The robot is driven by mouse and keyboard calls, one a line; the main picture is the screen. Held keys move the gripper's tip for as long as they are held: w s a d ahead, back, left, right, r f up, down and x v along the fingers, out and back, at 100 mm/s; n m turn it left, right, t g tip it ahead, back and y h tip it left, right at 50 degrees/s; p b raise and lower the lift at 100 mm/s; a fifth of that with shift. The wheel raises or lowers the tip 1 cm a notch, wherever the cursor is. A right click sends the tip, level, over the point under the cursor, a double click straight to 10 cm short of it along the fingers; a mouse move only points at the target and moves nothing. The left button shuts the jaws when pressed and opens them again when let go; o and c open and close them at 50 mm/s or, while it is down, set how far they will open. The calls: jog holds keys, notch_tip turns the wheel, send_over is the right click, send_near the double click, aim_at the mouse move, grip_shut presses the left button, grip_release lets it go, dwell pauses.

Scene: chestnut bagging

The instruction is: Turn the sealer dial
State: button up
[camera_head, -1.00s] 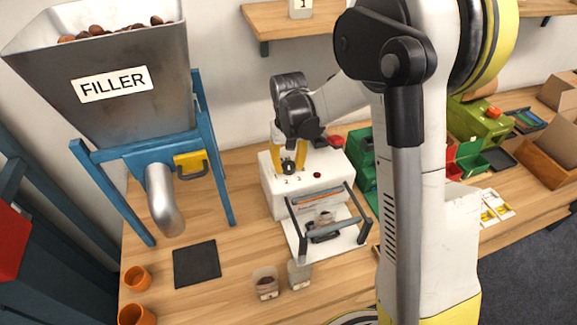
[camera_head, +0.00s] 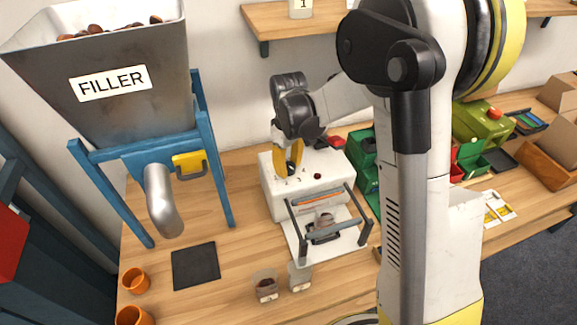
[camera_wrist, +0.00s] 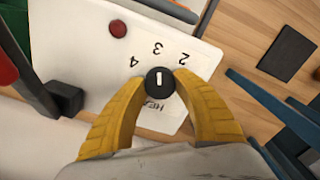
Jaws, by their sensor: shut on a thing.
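The sealer (camera_head: 272,198) is a white box on the table, with an open frame and a small bag in it at its front. Its black dial (camera_wrist: 160,82) with a white pointer mark sits on the top face. The numbers 2, 3 and 4 and a partly hidden label, of which "HEA" shows, are printed around it. My gripper (camera_wrist: 158,86) has its yellow fingers closed on the dial, one on each side. In the head view my gripper (camera_head: 290,172) is over the back of the sealer's top. A red button (camera_wrist: 118,29) is beside the numbers.
The filler hopper (camera_head: 110,90) on its blue stand is at the left, with a dark mat (camera_head: 195,265) by it. Two jars (camera_head: 266,287) and orange cups (camera_head: 134,281) stand near the front. Green bins (camera_head: 368,180) are right of the sealer.

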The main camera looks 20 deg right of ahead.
aim_at(289, 166)
dwell(0.4)
jog(key=o, duration=1.2)
jog(key=shift+r, duration=0.1)
notch_tip(289, 166, up, 12)
jog(key=shift+f, duration=0.1)
